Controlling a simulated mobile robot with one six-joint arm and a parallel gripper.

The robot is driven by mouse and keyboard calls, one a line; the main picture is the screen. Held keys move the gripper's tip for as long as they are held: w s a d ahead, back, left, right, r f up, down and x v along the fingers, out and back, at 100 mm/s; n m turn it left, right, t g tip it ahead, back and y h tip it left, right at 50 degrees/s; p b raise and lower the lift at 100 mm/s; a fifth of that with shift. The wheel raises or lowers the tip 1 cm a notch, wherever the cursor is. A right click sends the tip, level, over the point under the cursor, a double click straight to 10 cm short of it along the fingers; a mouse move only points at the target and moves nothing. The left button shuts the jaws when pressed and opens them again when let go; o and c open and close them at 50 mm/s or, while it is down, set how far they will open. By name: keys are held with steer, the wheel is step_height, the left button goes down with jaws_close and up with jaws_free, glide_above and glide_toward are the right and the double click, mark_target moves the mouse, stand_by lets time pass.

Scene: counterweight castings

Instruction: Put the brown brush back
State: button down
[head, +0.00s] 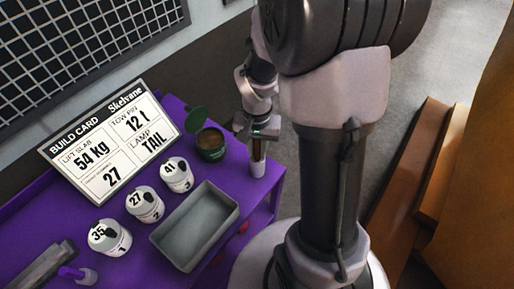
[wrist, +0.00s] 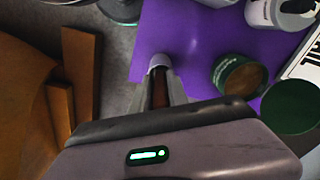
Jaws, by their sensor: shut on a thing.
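The brown brush (head: 257,148) shows as a dark brown upright handle below my gripper (head: 257,130), at the right end of the purple table. My gripper is shut on it. In the wrist view the brown brush (wrist: 160,92) lies between the two grey fingers of my gripper (wrist: 160,90). A small white cup-like piece (head: 257,167) is at the handle's lower end, and it also shows in the wrist view (wrist: 159,61). I cannot tell whether it is a holder or part of the brush. No bristles are visible.
A dark green pot (head: 211,150) with brown contents stands just left of the brush. Numbered white cups (head: 145,204), a grey tray (head: 187,237) and a build card (head: 113,139) are on the purple table (head: 160,118).

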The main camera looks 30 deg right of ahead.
steer(key=shift+f+b, duration=0.65)
steer(key=shift+f, duration=0.2)
steer(key=c, duration=1.2)
jaws_free()
steer(key=shift+r, duration=0.1)
step_height(320, 180, up, 17)
steer(key=p, duration=0.6)
steer(key=shift+r, duration=0.2)
